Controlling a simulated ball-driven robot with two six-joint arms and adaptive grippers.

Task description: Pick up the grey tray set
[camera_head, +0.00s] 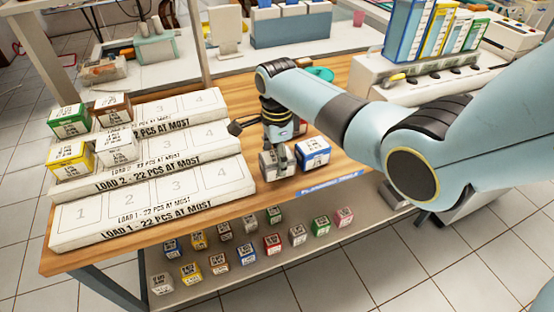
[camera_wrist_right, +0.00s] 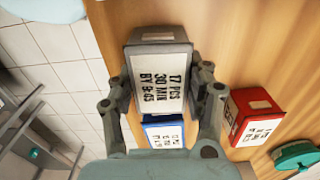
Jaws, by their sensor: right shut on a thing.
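The grey tray set (camera_head: 276,165) is a small grey box with a white printed label, near the front of the wooden table, right of the stepped white boards. In the right wrist view the grey box (camera_wrist_right: 158,75) sits between the two fingers, its label reading 17 PCS, 30 MIN, BY 9:45. My right gripper (camera_head: 280,148) comes down over it from above and is shut on its sides. I cannot tell whether its base touches the table. My left gripper is not in view.
A blue box (camera_head: 313,153) stands close to the right of the grey one. A red box (camera_wrist_right: 254,117) is nearby. White stepped boards (camera_head: 150,201) hold several boxes at their left end. A lower shelf (camera_head: 225,285) carries many small boxes.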

